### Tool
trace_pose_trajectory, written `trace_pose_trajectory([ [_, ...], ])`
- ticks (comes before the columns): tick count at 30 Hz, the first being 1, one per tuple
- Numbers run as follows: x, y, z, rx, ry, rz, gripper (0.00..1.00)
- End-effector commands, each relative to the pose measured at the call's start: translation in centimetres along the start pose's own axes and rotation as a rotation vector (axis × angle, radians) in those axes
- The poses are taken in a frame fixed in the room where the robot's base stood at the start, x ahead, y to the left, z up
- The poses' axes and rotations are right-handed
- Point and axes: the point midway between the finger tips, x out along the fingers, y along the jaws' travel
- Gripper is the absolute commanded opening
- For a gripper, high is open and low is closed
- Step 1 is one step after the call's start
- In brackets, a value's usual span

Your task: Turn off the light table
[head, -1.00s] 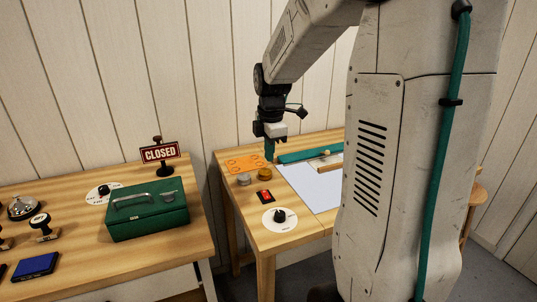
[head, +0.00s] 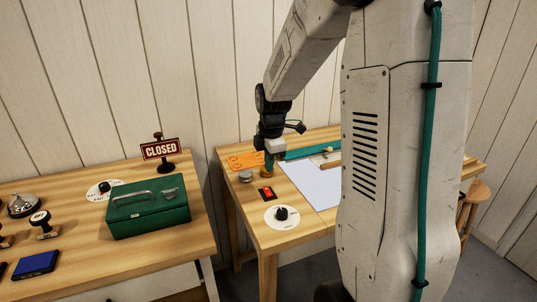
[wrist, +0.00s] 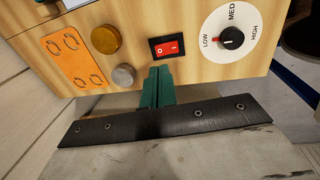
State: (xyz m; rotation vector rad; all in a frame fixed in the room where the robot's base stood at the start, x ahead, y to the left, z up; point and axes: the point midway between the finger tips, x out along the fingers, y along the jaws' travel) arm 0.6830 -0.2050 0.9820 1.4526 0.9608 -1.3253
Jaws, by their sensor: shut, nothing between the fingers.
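The light table's pale panel (head: 318,187) lies on the right-hand wooden table, partly hidden by my arm. Whether it glows is hard to tell. A red rocker switch (head: 267,193) in a black frame sits by its left corner. It also shows in the wrist view (wrist: 167,47). A white dial marked LOW, MED, HIGH (head: 281,215) with a black knob is in front of the switch; in the wrist view the dial (wrist: 231,38) is right of it. My gripper (head: 268,170) points down behind the switch, apart from it. Its green fingers (wrist: 158,75) are shut and empty.
A grey disc (head: 245,176) and a brass disc (wrist: 106,39) lie beside the switch. An orange plate (wrist: 75,60) lies beyond them. A teal strip (head: 308,152) runs behind the panel. A green cash box (head: 147,210) and a CLOSED sign (head: 160,150) stand on the left table.

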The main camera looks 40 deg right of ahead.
Motion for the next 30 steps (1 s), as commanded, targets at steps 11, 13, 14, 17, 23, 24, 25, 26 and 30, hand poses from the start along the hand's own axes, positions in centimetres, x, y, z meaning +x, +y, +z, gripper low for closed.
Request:
trace_pose_trajectory([
  [11, 6.8, 0.0, 0.0, 0.0, 0.0, -0.002, 0.0],
  [13, 7.3, 0.0, 0.0, 0.0, 0.0, -0.001, 0.0],
  [14, 7.5, 0.0, 0.0, -0.001, 0.0, 0.0, 0.0],
  [17, 7.8, 0.0, 0.0, -0.001, 0.0, 0.0, 0.0],
  [23, 7.8, 0.0, -0.1, -0.001, 0.0, 0.001, 0.0],
  [24, 7.8, 0.0, -0.1, -0.001, 0.0, 0.001, 0.0],
  [25, 7.8, 0.0, -0.1, -0.001, 0.0, 0.0, 0.0],
  [26, 7.8, 0.0, 0.0, -0.001, 0.0, 0.0, 0.0],
  [30, 8.2, 0.1, 1.4, 0.02, -0.002, -0.024, 0.0],
])
